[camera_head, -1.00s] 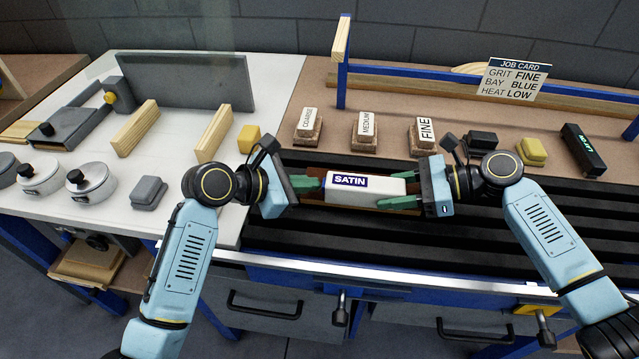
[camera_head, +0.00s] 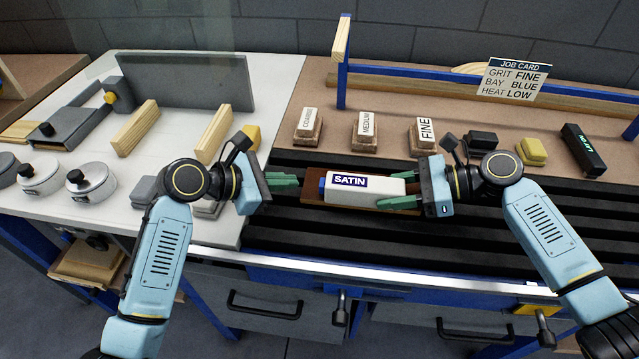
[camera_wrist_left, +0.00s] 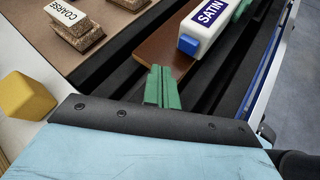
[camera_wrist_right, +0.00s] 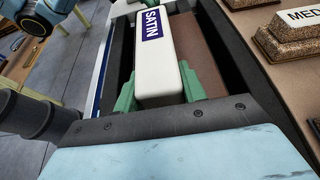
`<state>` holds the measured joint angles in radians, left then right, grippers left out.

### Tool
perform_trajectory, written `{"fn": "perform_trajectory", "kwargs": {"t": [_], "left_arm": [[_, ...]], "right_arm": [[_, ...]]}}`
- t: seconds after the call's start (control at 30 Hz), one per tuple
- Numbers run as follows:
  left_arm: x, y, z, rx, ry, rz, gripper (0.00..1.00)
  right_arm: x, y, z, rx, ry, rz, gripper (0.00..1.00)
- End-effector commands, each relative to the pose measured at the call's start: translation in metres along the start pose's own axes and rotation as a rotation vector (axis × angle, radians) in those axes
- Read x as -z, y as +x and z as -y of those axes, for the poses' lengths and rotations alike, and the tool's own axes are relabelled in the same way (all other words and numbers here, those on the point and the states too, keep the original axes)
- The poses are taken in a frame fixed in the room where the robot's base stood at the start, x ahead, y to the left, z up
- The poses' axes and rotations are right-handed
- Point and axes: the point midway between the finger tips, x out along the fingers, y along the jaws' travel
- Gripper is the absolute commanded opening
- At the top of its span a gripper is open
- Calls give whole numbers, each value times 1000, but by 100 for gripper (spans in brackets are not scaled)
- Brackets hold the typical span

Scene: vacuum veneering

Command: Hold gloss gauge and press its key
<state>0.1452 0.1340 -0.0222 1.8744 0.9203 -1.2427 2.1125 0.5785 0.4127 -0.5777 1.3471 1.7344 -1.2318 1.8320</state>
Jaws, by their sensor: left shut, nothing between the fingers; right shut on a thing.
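The gloss gauge is a white box (camera_head: 365,191) with a blue SATIN label, lying on a brown panel (camera_head: 313,198) over the black slats. Its blue key (camera_head: 322,186) is on its left end and also shows in the left wrist view (camera_wrist_left: 188,44). My right gripper (camera_head: 400,190) is shut on the gauge's right end, its green fingers on either side, as the right wrist view (camera_wrist_right: 155,95) shows. My left gripper (camera_head: 284,183) is shut and empty, to the left of the key and apart from it. Its closed green fingertips (camera_wrist_left: 160,85) point toward the panel's near end.
Sanding blocks labelled COARSE (camera_head: 307,127), MEDIUM (camera_head: 365,132) and FINE (camera_head: 423,137) stand behind the gauge. Dark and yellow blocks (camera_head: 532,151) are at the right. A job card (camera_head: 516,79) stands behind. The white table (camera_head: 130,210) with pots is at left.

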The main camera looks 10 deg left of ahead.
Motion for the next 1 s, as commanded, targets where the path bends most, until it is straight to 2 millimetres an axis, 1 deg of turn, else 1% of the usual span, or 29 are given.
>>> {"fn": "perform_trajectory", "kwargs": {"t": [0.13,0.3,0.97,1.0], "left_arm": [[8,-10,-8,1,0,-2,0],[13,-16,-12,2,-1,-1,0],[12,-17,-12,1,0,0,0],[12,-17,-12,1,0,0,0]], "right_arm": [[0,0,0,0,0,0,17],[0,0,0,1,0,0,17],[0,0,0,0,0,0,17],[0,0,0,0,0,0,46]]}}
